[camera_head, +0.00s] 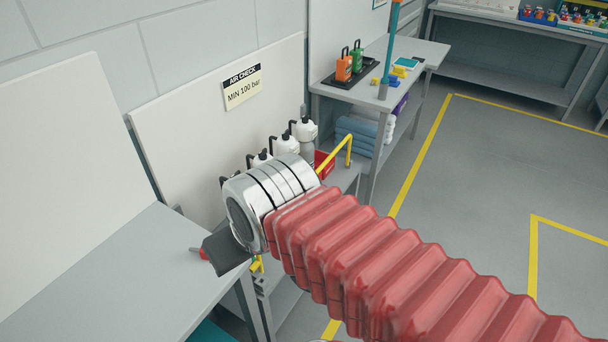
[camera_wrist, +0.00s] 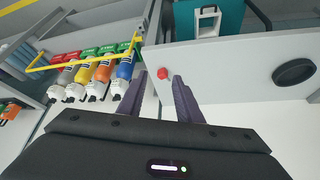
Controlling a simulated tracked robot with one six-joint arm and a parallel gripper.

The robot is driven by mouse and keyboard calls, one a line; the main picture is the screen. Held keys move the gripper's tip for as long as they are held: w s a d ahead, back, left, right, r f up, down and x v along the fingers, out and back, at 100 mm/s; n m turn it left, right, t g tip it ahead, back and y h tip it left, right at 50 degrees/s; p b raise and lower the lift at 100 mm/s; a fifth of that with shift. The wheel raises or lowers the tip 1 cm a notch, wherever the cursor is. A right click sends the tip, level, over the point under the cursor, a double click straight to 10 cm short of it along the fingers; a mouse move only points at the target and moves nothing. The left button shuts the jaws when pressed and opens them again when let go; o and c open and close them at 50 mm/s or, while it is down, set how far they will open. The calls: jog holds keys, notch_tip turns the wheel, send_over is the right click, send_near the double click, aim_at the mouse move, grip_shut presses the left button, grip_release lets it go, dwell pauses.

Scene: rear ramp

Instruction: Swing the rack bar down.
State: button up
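The yellow rack bar (camera_wrist: 85,55) runs across the row of cylinders in the wrist view, left of my gripper. In the head view part of the bar (camera_head: 346,152) stands up beyond my silver wrist, which hides the rest. Several coloured cylinders (camera_wrist: 103,70) with white tops lie in the rack; their white tops (camera_head: 303,129) also show in the head view. My gripper (camera_wrist: 161,78) has its two dark fingers apart with nothing held between them. It is apart from the bar. In the head view it (camera_head: 226,250) is over the grey bench at left, partly hidden by my wrist.
A small red round thing (camera_wrist: 162,73) shows between the fingertips, apparently on the grey bench (camera_head: 130,275). A dark round thing (camera_wrist: 293,72) is at right. A sign (camera_head: 241,87) hangs on the back panel. A side table (camera_head: 420,52) holds orange and green items. Open floor lies right.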

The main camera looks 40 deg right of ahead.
jog(key=shift+w, duration=0.2)
jog(key=shift+w+d, duration=0.1)
jog(key=w+d+f+m+t+h, duration=0.15)
jog(key=w+d+f+m, duration=0.25)
jog(key=w+d, duration=0.4)
jog(key=w+d+f+m+t+h, duration=0.1)
jog(key=w+d+f+m+t, duration=0.15)
jog(key=w+d, duration=0.55)
jog(key=w+d+f+m+t+h, duration=0.1)
jog(key=w+d+f+m, duration=0.4)
jog(key=w, duration=0.5)
jog(key=w+d+f+m+t+h, duration=0.15)
jog(key=d+f+m, duration=0.25)
jog(key=d+f, duration=0.6)
jog(key=s+d+f+m+t+h, duration=0.2)
jog(key=s+d+f+m, duration=0.4)
jog(key=d+f, duration=0.2)
jog(key=shift+f+t, duration=0.35)
jog(key=shift+f, duration=0.25)
jog(key=shift+w, duration=0.1)
